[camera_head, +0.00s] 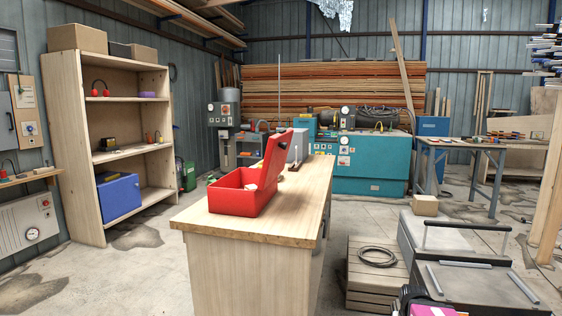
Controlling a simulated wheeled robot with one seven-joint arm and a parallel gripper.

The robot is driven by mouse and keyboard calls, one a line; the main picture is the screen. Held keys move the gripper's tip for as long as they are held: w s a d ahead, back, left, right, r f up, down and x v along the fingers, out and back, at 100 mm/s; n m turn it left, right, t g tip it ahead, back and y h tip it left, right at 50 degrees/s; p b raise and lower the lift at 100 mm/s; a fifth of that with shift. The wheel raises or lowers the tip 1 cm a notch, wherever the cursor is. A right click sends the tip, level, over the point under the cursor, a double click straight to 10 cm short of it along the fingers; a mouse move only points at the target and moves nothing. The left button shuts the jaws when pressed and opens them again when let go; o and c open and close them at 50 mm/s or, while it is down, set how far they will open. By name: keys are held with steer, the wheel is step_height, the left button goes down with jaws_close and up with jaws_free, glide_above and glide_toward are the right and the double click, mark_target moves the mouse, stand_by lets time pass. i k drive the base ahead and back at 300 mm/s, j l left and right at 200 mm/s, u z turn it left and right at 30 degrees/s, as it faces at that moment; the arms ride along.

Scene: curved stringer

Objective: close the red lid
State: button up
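A red box (232,203) sits on the wooden workbench (262,228), near its front left end. Its red lid (273,161) stands open, raised steeply along the right side of the box and leaning slightly right. A small pale item (250,187) shows inside the box; the rest of the inside is hidden by the front wall. My gripper is not in view.
A grey upright tool (298,150) stands on the bench behind the lid. Wooden shelves (95,135) are at left, with open floor between them and the bench. Crates (375,275) and grey cases (475,285) crowd the floor right of the bench.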

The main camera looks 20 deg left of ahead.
mark_target(279, 145)
steer(key=u, duration=1.05)
